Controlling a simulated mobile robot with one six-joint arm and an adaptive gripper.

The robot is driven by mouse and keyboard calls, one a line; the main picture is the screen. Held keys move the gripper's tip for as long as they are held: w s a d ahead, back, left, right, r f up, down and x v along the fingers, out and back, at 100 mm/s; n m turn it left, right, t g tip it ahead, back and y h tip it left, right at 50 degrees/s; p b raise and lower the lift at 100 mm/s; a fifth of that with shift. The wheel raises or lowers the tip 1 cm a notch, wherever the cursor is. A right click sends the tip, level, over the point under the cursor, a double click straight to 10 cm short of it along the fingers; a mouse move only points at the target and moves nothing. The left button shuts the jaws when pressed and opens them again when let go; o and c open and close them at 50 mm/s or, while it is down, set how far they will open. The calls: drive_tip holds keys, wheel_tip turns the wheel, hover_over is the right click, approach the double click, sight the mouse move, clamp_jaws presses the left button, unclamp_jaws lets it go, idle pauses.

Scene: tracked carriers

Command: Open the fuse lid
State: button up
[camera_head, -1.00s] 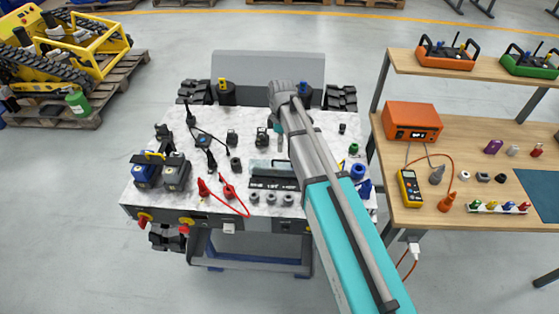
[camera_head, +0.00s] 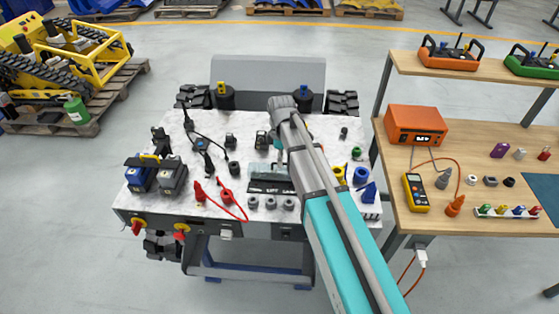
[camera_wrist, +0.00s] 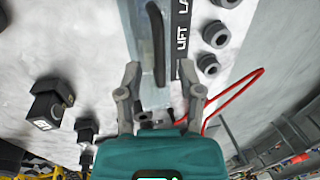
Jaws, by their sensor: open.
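The fuse lid (camera_wrist: 174,52) is a clear, bluish panel with a long dark handle (camera_wrist: 157,42) and a black strip marked "LIFT" along one side. In the head view the lid (camera_head: 262,171) lies near the front middle of the white bench top and looks shut. My gripper (camera_wrist: 161,84) is open, its two fingers spread to either side of the near end of the panel. Nothing is held between them. The handle lies ahead of the fingertips, roughly in line with the gap. In the head view my arm hides part of the gripper and the lid's right end.
Several grey round knobs (camera_head: 271,203) stand just in front of the lid. A red cable (camera_head: 235,208) loops at the front left. Black blocks (camera_head: 231,142) stand behind. Blue and grey batteries (camera_head: 172,175) stand at the left. A wooden table (camera_head: 440,225) is at the right.

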clamp_jaws()
drive_tip(key=shift+a, duration=0.15)
idle(0.4)
